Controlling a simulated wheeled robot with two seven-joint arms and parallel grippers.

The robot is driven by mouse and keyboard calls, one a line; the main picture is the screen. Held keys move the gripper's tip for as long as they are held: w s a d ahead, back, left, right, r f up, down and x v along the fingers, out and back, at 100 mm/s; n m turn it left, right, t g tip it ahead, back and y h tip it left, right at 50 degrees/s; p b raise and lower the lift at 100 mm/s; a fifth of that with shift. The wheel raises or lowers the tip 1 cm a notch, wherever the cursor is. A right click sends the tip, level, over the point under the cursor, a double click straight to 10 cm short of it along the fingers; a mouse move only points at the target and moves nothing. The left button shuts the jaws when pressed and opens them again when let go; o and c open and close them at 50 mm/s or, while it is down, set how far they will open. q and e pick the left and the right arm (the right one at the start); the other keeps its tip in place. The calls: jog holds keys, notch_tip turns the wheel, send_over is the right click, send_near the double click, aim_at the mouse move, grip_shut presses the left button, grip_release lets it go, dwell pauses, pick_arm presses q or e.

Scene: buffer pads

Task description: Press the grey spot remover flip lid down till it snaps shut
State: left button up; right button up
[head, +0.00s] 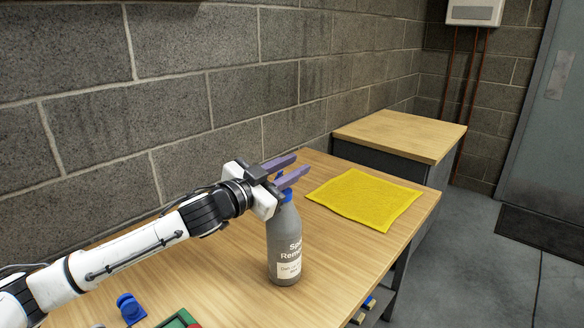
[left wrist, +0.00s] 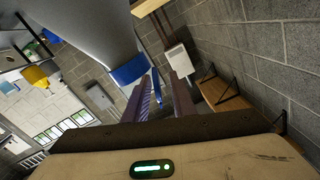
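The grey spot remover bottle (head: 285,245) stands upright on the wooden table, with a white label on its front. Its blue cap (head: 288,195) is at the top, partly hidden by my left gripper (head: 290,168). In the left wrist view the grey bottle (left wrist: 85,30) hangs from above in the tilted picture, and its blue cap (left wrist: 128,70) is near the fingers. A thin blue flip lid (left wrist: 156,82) stands out from the cap, raised. My left gripper's purple fingers are apart, with the lid seen in the gap between them; contact cannot be told. My right gripper is out of view.
A yellow cloth (head: 365,197) lies flat to the right of the bottle. A blue object (head: 130,308) and a green object (head: 178,319) lie at the near left. A block wall (head: 90,130) runs behind the table (head: 345,250). A second, wooden-topped cabinet (head: 400,135) stands beyond.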

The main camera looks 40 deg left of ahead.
aim_at(278, 175)
pick_arm(q)
jog(key=shift+s+f, duration=0.15)
jog(key=shift+s, duration=0.25)
jog(key=shift+s+a, duration=0.2)
jog(key=shift+s, duration=2.2)
jog(key=shift+s+a, duration=0.15)
jog(key=shift+s, duration=2.2)
